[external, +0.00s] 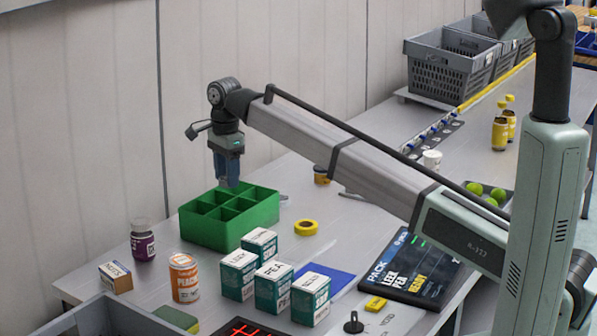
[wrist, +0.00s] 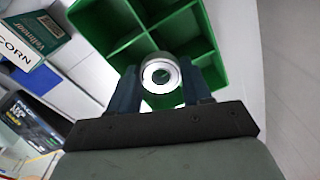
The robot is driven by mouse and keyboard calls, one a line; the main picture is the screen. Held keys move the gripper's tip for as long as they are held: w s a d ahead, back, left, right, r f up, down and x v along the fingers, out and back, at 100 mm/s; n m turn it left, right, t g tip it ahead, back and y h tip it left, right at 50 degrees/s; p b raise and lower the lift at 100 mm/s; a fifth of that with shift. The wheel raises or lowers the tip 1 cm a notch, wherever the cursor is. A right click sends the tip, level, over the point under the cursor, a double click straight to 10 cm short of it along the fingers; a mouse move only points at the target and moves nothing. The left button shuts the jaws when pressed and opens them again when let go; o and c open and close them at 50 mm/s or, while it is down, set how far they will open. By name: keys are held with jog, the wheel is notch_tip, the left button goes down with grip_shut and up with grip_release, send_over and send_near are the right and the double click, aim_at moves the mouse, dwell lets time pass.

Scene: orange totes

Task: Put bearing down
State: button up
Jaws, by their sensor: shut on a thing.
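The bearing (wrist: 161,76), a silver ring with a dark hole in its middle, is between the two fingers of my gripper (wrist: 161,88) in the wrist view. My gripper is shut on it. In the external view my gripper (external: 229,184) hangs pointing down over the green divided box (external: 213,235). The bearing cannot be made out there. The green box also shows in the wrist view (wrist: 107,42), behind the bearing, with its compartments appearing empty. The bearing looks to be above the box; the exact height is hard to tell.
A yellow tape roll (external: 306,227) lies right of the green box. Several green-and-white cartons (external: 272,287) stand in front of it. A purple jar (external: 142,240) and an orange can (external: 183,278) stand to the left. A dark display panel (external: 408,268) lies to the right.

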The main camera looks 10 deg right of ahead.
jog(key=shift+f, duration=2.05)
jog(key=o, duration=1.1)
jog(key=shift+f, duration=0.15)
notch_tip(320, 180, up, 11)
jog(key=shift+f, duration=0.1)
jog(key=shift+r, duration=0.75)
jog(key=shift+o, duration=0.4)
